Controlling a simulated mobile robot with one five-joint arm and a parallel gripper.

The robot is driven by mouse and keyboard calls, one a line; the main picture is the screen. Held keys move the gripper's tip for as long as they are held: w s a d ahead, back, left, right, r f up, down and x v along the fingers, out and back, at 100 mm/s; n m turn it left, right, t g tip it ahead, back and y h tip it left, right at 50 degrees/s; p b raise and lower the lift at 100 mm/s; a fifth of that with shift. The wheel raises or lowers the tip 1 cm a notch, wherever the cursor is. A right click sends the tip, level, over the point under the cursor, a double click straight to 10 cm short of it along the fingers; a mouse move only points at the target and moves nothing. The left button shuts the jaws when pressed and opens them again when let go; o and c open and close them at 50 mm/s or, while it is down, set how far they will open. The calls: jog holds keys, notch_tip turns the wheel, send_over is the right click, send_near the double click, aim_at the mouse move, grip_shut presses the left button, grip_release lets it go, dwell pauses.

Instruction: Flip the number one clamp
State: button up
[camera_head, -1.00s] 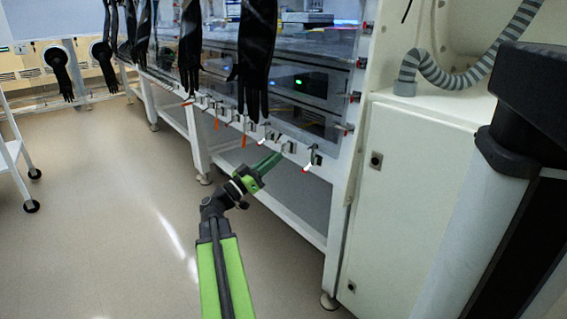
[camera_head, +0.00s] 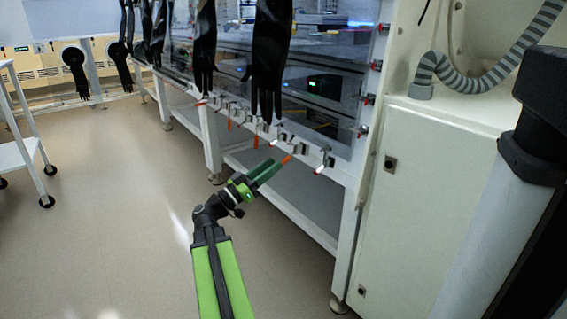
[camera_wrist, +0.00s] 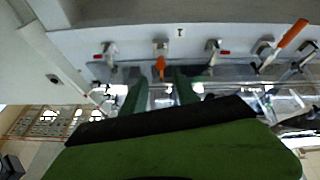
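My gripper (camera_head: 272,172) is at the front of the glovebox rail. In the wrist view its two green fingers (camera_wrist: 160,90) are parted, so it is open and holds nothing. A clamp with an orange handle (camera_wrist: 160,66) shows between and just beyond the fingertips. In the head view this orange handle (camera_head: 287,160) sticks out from the rail toward my fingertips. A small label that looks like a "1" (camera_wrist: 180,31) is on the rail beside that clamp. I cannot tell whether the fingers touch the handle.
More clamps line the rail, including one with a raised orange handle (camera_wrist: 293,33) and a red-tipped one (camera_head: 322,165). Black gloves (camera_head: 268,60) hang above. A white cabinet (camera_head: 425,190) stands at right, a cart (camera_head: 25,150) at left. Floor between is clear.

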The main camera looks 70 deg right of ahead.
jog(key=w+a, duration=0.4)
jog(key=a, duration=0.2)
jog(key=shift+w, duration=0.15)
jog(key=shift+a, duration=0.1)
